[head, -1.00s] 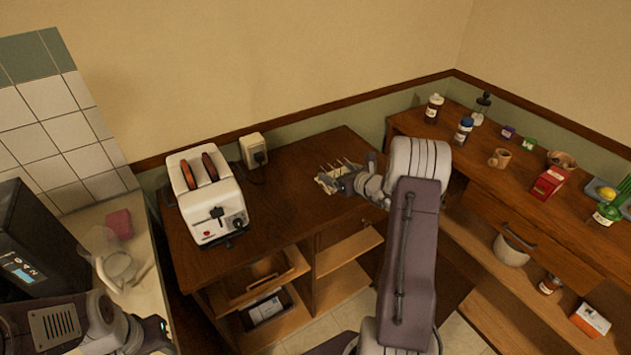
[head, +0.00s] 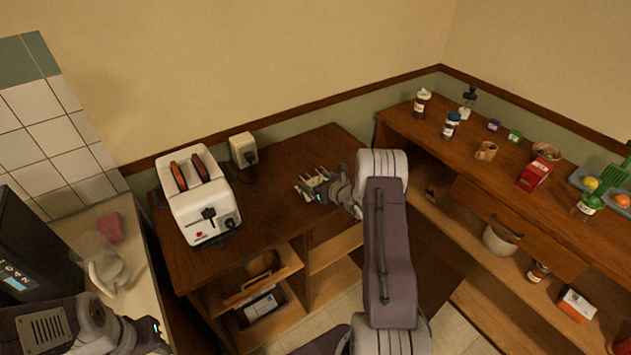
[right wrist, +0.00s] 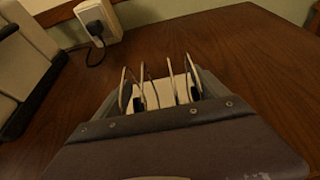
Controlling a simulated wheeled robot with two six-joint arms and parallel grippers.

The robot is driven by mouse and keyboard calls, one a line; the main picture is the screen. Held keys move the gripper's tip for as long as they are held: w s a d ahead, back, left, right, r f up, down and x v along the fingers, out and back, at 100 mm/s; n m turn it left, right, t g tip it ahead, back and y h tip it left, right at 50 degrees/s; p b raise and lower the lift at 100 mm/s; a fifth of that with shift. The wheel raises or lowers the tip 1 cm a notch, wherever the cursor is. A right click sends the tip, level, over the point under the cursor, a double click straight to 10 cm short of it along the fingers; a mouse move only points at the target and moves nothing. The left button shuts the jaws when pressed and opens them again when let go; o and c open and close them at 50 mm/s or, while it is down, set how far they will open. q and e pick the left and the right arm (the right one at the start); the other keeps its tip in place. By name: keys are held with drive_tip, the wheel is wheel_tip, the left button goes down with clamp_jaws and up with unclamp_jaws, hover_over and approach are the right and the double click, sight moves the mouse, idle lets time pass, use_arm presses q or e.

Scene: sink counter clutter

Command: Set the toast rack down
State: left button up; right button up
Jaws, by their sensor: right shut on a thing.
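The toast rack (head: 308,183) is a small, light-coloured rack with thin upright dividers. It is at the right part of the brown wooden cabinet top, to the right of the toaster. My right gripper (head: 322,187) is shut on it. In the right wrist view the rack (right wrist: 165,93) shows beyond the dark gripper body, its dividers upright. Its base is partly hidden by the gripper, so I cannot tell whether it touches the wood. My left gripper (head: 158,338) is at the lower left, over the sink counter's edge; its jaws are too small to read.
A white toaster (head: 205,215) with two brown slots stands left of the rack. A wall socket (head: 243,150) with a plug and cord is behind. The cabinet top (head: 270,215) is bare around the rack. A cluttered wooden shelf unit (head: 420,120) stands at the right.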

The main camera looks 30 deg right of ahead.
use_arm(q)
drive_tip(key=shift+f, duration=0.1)
use_arm(e)
drive_tip(key=o, duration=1.6)
drive_tip(key=shift+f, duration=0.15)
